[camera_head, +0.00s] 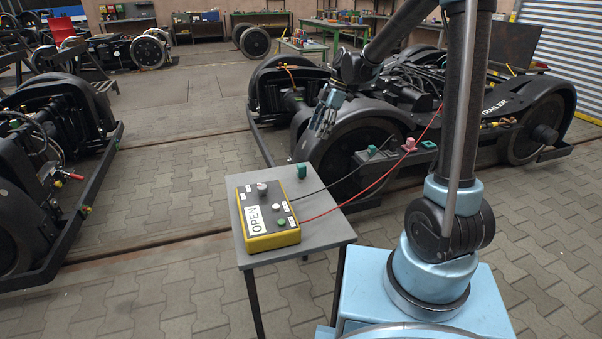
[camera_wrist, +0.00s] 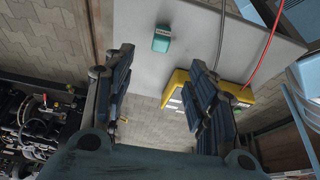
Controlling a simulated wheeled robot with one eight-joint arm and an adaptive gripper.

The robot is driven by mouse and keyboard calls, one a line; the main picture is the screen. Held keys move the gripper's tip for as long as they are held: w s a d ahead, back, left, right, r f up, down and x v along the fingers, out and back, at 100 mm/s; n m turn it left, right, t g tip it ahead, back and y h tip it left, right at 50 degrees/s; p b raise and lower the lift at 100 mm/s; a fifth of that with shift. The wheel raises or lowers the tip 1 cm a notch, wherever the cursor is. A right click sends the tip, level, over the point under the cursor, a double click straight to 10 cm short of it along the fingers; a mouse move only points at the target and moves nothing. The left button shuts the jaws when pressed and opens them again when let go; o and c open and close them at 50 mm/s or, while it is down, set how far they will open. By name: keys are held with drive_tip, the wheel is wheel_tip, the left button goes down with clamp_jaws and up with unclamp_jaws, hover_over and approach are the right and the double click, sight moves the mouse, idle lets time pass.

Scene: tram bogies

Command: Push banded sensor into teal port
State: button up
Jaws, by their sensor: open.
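A small teal block (camera_head: 301,170) stands alone near the far corner of the grey table. It also shows in the wrist view (camera_wrist: 162,38), with a paler front edge; it may be the banded sensor, but I cannot make out a band for certain. On the right-hand bogie, a grey box (camera_head: 376,157) carries a teal piece (camera_head: 371,150) at the black cable's end. A pink piece (camera_head: 409,144) and another teal piece (camera_head: 428,144) sit to its right; which is the teal port is too small to tell. My gripper (camera_head: 325,112) is open and empty, above and beyond the table block.
A yellow and black control box (camera_head: 267,215) marked OPEN sits on the grey table (camera_head: 335,232). A black cable and a red cable (camera_head: 350,196) run from it to the bogie (camera_head: 362,165).

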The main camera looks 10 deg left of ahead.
sight(303, 164)
drive_tip(key=x, duration=1.2)
drive_tip(key=shift+f, duration=0.15)
drive_tip(key=shift+s, duration=0.1)
drive_tip(key=shift+s+x, duration=0.15)
drive_tip(key=shift+x, duration=1.15)
drive_tip(key=shift+s+x, duration=0.1)
drive_tip(key=shift+x, duration=1.15)
drive_tip(key=c, duration=1.1)
